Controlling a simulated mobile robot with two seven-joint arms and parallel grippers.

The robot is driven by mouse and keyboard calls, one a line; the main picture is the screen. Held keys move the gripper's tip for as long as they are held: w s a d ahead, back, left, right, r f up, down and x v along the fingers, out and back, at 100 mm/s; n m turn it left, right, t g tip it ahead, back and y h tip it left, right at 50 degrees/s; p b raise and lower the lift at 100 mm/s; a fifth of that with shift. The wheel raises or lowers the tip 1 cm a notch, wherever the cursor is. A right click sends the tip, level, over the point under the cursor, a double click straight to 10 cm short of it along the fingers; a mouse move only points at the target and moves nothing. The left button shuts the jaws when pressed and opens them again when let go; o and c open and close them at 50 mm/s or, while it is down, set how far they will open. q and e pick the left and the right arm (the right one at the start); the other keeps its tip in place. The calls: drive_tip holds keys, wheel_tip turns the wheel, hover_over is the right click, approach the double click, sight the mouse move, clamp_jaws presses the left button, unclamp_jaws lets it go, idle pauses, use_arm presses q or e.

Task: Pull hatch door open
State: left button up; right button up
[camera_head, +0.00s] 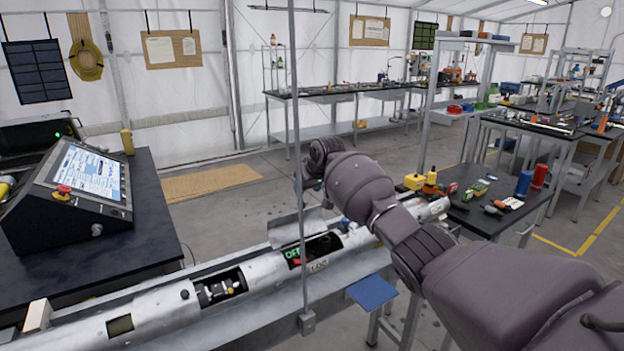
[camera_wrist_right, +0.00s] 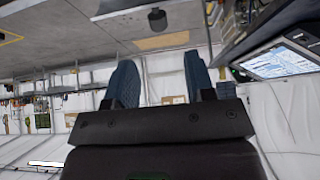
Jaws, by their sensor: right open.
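A long silver tube (camera_head: 365,238) lies across the front on a grey rail. The hatch door (camera_head: 298,229), a thin curved grey panel, stands raised at the back edge of an opening in the tube. Inside the opening are a green "OFF" label (camera_head: 292,253) and dark parts. My right gripper (camera_wrist_right: 162,82) is open, with two blue fingers apart and nothing between them. In the head view its arm reaches over the tube, and the wrist hangs above the hatch door; the fingertips are hard to make out. My left gripper is not in view.
A console with a screen (camera_head: 92,172) stands on a black table at left. A thin vertical pole (camera_head: 296,110) rises in front of the tube. A second opening (camera_head: 220,290) shows fittings. A black table (camera_head: 470,217) with bottles and tools is at right.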

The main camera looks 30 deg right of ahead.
drive_tip(key=shift+v, duration=2)
drive_tip(key=shift+f, duration=0.1)
